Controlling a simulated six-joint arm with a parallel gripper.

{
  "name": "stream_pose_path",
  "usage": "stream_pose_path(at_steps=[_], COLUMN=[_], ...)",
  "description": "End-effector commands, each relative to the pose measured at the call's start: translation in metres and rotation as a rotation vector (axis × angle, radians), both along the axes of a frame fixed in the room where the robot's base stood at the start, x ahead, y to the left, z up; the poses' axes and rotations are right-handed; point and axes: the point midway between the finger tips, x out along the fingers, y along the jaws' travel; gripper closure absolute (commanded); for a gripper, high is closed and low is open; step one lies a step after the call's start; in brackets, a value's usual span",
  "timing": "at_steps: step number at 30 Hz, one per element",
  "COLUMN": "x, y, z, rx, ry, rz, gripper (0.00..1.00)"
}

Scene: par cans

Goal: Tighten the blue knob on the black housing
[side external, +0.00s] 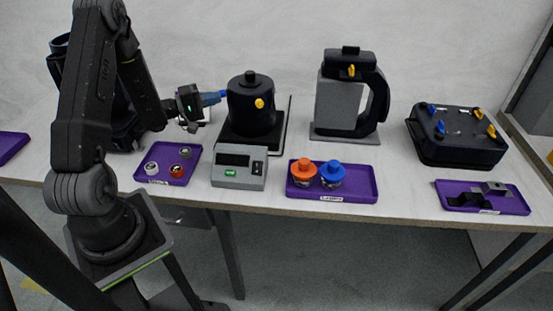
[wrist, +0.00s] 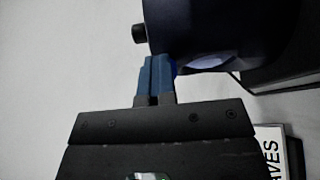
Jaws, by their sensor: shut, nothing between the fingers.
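The black housing (side external: 250,110) is a round black can standing upright at the centre of the bench, with a yellow knob (side external: 259,103) on its front. In the wrist view the housing (wrist: 188,28) fills the upper right. My gripper (side external: 222,95) is at the left side of the housing, its blue fingers pointing at it. In the wrist view the fingers (wrist: 154,60) are together and empty, close to the housing. A sliver of brighter blue (wrist: 173,68) beside the fingertips seems to be the blue knob, mostly hidden. I cannot tell whether the fingers touch it.
A grey scale-like box (side external: 239,167) stands in front of the housing. A grey-and-black stand (side external: 340,100) and a black box with knobs (side external: 455,150) are to the right.

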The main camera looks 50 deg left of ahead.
Motion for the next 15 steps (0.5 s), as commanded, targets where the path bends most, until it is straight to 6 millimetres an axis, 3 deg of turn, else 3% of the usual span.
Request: stream_pose_path(at_steps=[1, 15], x=[0.0064, 0.0069], y=[-0.0077, -0.0066], z=[-0.0102, -0.0155], rx=[0.001, 0.001], ry=[0.031, 0.032], rz=[-0.026, -0.028], gripper=[1.00, 1.00])
